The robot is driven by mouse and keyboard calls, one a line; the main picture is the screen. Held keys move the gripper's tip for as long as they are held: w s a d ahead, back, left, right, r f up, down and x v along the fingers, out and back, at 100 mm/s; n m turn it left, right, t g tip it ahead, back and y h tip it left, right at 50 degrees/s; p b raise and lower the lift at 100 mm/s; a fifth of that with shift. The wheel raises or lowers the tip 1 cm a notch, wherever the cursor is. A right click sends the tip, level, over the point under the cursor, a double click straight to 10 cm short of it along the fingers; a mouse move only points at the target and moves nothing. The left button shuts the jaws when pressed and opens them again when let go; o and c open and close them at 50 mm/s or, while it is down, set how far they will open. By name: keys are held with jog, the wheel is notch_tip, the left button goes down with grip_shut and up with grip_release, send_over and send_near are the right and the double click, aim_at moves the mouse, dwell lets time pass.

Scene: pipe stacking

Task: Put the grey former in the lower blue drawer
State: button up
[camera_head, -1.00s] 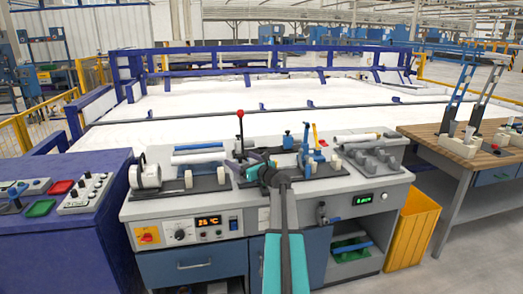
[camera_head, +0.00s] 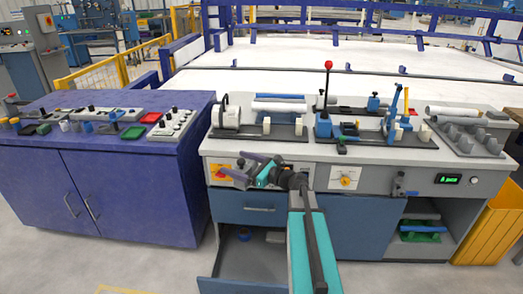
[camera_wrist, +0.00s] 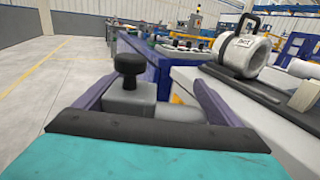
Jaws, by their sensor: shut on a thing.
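In the wrist view a grey former (camera_wrist: 125,100) with a black knob on top sits between the two purple fingers of my gripper (camera_wrist: 150,88). A light grey rounded part lies along its right side. In the head view my gripper (camera_head: 240,167) is held in front of the workbench, above the closed upper blue drawer (camera_head: 250,208). The former is too small there to tell apart from the fingers. The lower blue drawer (camera_head: 212,286) is pulled open below. Small items lie at its back, and my arm covers part of its right side.
A blue-purple cabinet (camera_head: 120,185) with controls on top stands to the left. The bench top (camera_head: 285,150) holds fixtures, pipes and a red-knobbed lever (camera_head: 328,66). A yellow bin (camera_head: 490,225) stands at the right. Floor is clear before the cabinet.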

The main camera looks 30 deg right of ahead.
jog(key=s+a+f+n+g+y, duration=0.1)
jog(key=s+a+y, duration=0.1)
jog(key=a, duration=0.5)
jog(key=s+a+f+n+g+y+b, duration=0.1)
jog(key=s+a+f+n+g+y, duration=0.1)
jog(key=a, duration=0.5)
jog(key=s+a+f+n+g+y+b, duration=0.1)
jog(key=s+a+f+n+g+y, duration=0.1)
jog(key=s+a, duration=0.2)
jog(key=a, duration=0.3)
jog(key=shift+a+f, duration=0.2)
jog(key=shift+a, duration=0.1)
jog(key=shift+a, duration=0.1)
